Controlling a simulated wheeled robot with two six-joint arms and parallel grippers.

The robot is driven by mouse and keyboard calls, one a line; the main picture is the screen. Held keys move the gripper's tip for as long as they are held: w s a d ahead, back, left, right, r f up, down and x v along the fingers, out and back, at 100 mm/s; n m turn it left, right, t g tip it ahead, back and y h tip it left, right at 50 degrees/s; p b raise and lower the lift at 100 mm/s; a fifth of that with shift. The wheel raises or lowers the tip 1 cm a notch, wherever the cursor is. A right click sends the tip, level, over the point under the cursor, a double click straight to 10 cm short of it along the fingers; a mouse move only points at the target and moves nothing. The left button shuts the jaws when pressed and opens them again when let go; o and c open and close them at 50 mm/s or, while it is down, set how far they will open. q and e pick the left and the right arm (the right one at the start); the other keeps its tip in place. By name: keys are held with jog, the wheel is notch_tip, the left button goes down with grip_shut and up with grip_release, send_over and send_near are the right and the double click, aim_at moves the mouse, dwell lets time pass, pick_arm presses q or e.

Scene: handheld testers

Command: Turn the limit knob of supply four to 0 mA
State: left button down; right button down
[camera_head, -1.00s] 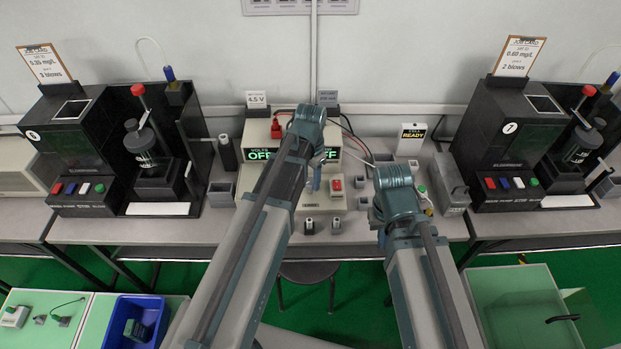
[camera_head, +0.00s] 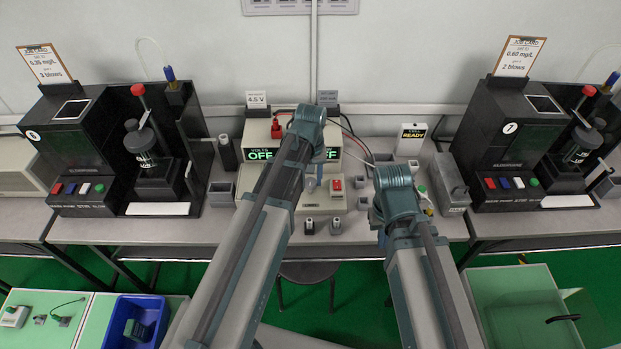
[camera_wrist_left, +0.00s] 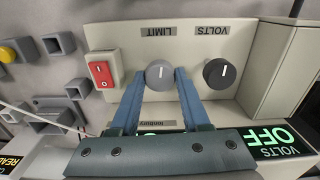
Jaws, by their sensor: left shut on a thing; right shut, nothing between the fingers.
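The power supply (camera_head: 257,135) is a cream box at the back of the middle bench, with a green display reading OFF. The left wrist view shows its front upside down. The grey limit knob (camera_wrist_left: 159,75) has a white pointer line and sits by the LIMIT label. My left gripper (camera_wrist_left: 161,80) is shut on this knob, one blue finger at each side. The black volts knob (camera_wrist_left: 218,73) is beside it, apart from the fingers. A red rocker switch (camera_wrist_left: 102,73) is on the other side. The scale marks around the limit knob cannot be read. My right gripper's fingers are hidden behind my right arm.
Black testers stand on the left (camera_head: 75,150) and right (camera_head: 520,150). A white READY box (camera_head: 411,140) and small grey holders (camera_head: 221,193) stand near the supply. A red plug (camera_head: 276,131) and cables are on top of the supply. A stool (camera_head: 306,271) is under the bench.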

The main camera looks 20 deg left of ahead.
aim_at(310, 181)
pick_arm(q)
jog(key=shift+n, duration=0.7)
jog(key=shift+c, duration=1.9)
grip_release()
notch_tip(310, 181, up, 14)
jog(key=p, duration=1.4)
jog(key=shift+f, duration=0.1)
